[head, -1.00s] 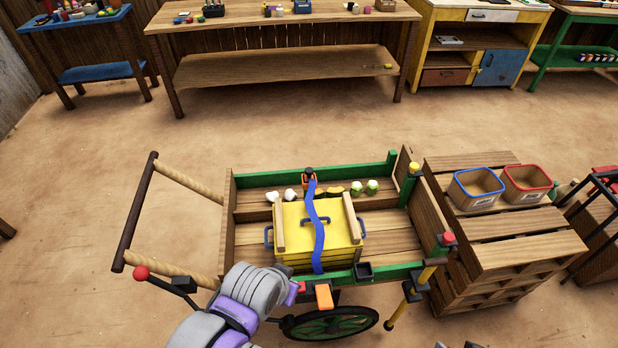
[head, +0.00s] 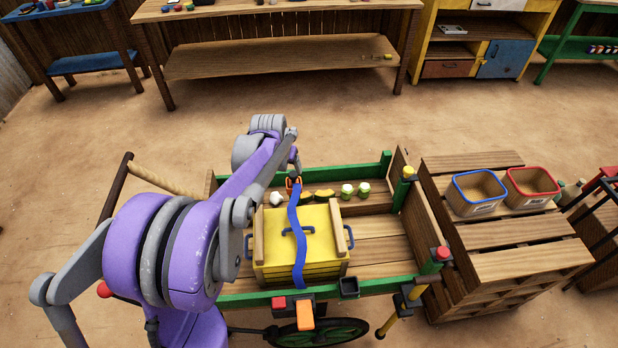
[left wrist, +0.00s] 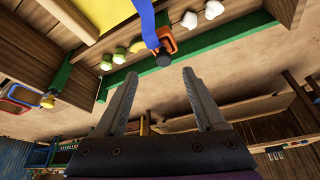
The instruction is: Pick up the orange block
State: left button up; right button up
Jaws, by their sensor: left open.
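My left gripper (head: 295,163) is at the cart's far side, above an orange buckle (head: 293,186) on the blue strap, well away from the orange block. In the left wrist view the left gripper's jaws (left wrist: 160,74) are apart and empty. The strap's orange buckle (left wrist: 163,42) shows just beyond the fingertips. My right gripper is not in view.
A yellow crate (head: 327,262) with the blue strap (head: 293,228) over it stands in the wooden cart (head: 378,240). White, yellow and green items lie along its far side. Pallets with two bins stand right.

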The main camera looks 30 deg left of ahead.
aim_at(293, 173)
pick_arm(q)
jog(key=x, duration=0.4)
jog(key=a+x, duration=0.1)
jog(key=x, duration=0.1)
jog(key=shift+w+a, duration=0.1)
jog(key=shift+w, duration=0.25)
jog(key=shift+w+x, duration=0.2)
jog(key=shift+x, duration=1.15)
jog(key=shift+w+x, duration=0.2)
jog(key=shift+x, duration=1.15)
jog(key=shift+r, duration=0.2)
grip_shut()
